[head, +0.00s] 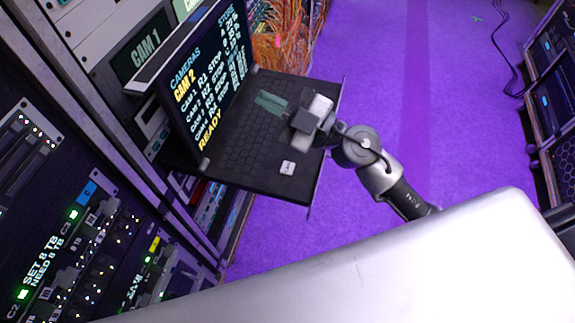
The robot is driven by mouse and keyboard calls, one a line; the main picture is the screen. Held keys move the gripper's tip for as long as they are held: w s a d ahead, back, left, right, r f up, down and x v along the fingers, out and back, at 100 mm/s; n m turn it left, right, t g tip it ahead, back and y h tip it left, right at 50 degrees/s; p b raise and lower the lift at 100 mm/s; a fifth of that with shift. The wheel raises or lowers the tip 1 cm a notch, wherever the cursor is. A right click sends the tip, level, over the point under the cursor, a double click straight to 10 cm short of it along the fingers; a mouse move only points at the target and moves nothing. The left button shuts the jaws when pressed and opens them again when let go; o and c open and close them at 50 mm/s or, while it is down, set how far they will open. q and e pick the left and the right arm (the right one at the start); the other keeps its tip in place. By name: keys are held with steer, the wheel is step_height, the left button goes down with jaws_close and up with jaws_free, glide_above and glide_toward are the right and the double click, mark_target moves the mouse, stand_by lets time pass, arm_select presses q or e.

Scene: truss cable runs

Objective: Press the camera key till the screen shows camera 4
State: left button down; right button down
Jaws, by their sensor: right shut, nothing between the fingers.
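A fold-out console has a tilted screen (208,78) headed CAMERAS, with CAM 2 in large yellow letters, a list of camera lines below and READY at the bottom. Its black keyboard tray (240,160) lies below the screen. A small white key (287,168) with dark marking sits near the tray's front edge; the marking is too small to read. My right gripper (301,128) is shut and empty, over the right part of the tray, apart from the white key in the picture. I cannot tell whether it touches the tray. My left gripper is not in view.
A rack panel reading CAM 1 (146,50) is behind the screen. Rack units with lit lamps (75,250) fill the left. Orange cables (285,35) hang beyond the tray. Purple floor (400,80) is open to the right, with another rack (553,95) at the far right.

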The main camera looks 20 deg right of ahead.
step_height(320, 180, down, 6)
steer(key=a+n+g+h, duration=0.2)
steer(key=n+g, duration=0.3)
steer(key=g, duration=0.3)
steer(key=g+h, duration=0.2)
steer(key=h, duration=0.4)
glide_above(288, 170)
step_height(288, 170, down, 7)
steer(key=shift+m, duration=0.4)
step_height(288, 170, down, 7)
steer(key=b, duration=0.7)
steer(key=shift+f+b, duration=0.55)
steer(key=shift+f, duration=0.2)
steer(key=shift+f, duration=0.15)
steer(key=shift+f, duration=0.3)
